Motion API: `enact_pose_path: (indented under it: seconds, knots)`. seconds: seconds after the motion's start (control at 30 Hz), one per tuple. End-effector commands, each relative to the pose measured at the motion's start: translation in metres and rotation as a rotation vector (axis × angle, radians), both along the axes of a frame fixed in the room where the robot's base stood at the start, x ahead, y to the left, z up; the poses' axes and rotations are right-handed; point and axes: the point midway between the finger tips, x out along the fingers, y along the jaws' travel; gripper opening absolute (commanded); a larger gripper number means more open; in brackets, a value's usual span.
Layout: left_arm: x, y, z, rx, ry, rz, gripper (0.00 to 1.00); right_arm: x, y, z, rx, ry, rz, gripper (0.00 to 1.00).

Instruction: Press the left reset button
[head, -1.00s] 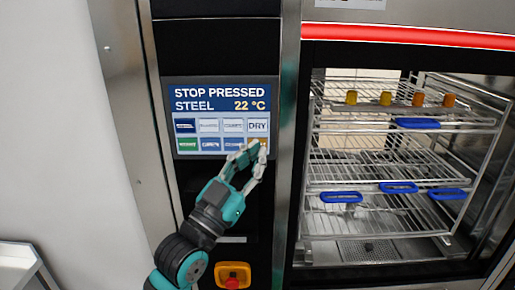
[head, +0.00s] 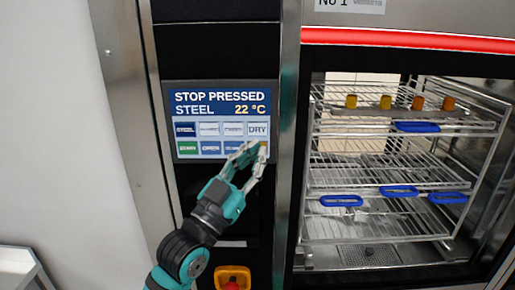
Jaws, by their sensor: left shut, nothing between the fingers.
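The control panel screen (head: 221,104) reads "STOP PRESSED", "STEEL" and "22 °C", with two rows of buttons below the text. A green button (head: 187,147) is at the lower left of the rows. A red stop button (head: 233,286) in a yellow housing (head: 233,271) is low in view, cut off by the bottom edge. My right gripper is not in view.
The washer chamber (head: 400,160) on the right shows wire racks with several orange and yellow cups and blue-rimmed items behind glass. A steel post (head: 288,140) stands between panel and chamber. A pale wall is at left, with a light surface (head: 18,265) at lower left.

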Motion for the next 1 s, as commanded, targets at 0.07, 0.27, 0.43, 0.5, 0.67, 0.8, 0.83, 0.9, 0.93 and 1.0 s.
enact_pose_path:
  seconds: [0.07,0.27,0.43,0.5,0.67,0.8,0.83,0.9,0.93,1.0]
  knots:
    - [-0.0001,-0.0001,0.0,0.0,0.0,0.0,0.0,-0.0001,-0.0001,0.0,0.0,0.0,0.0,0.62]
    - [-0.0001,-0.0001,0.0,0.0,0.0,0.0,0.0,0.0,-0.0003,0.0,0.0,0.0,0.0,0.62]
    - [-0.0001,-0.0001,0.0,0.0,0.0,0.0,0.0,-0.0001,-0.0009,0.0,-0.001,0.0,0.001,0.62]
    - [-0.0001,-0.0001,0.0,0.0,0.0,0.0,0.0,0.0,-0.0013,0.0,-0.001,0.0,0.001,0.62]
    - [0.0008,-0.0001,0.0002,0.0,0.0,0.0,0.0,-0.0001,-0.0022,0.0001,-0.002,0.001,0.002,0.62]
    - [0.0051,-0.0002,0.0003,0.001,0.0,0.001,0.0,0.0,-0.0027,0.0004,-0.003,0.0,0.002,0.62]
    - [0.0063,-0.0002,0.0002,0.002,0.0,0.001,0.0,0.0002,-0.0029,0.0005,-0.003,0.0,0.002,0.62]
    - [0.0084,0.0,0.0001,0.002,0.0,0.001,0.0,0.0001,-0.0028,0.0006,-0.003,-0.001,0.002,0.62]
    - [0.0088,0.0001,0.0003,0.002,0.0,0.001,0.0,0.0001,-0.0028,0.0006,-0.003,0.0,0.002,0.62]
    - [0.0088,0.0003,0.0007,0.0,-0.002,0.002,0.0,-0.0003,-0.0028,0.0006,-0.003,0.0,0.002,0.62]
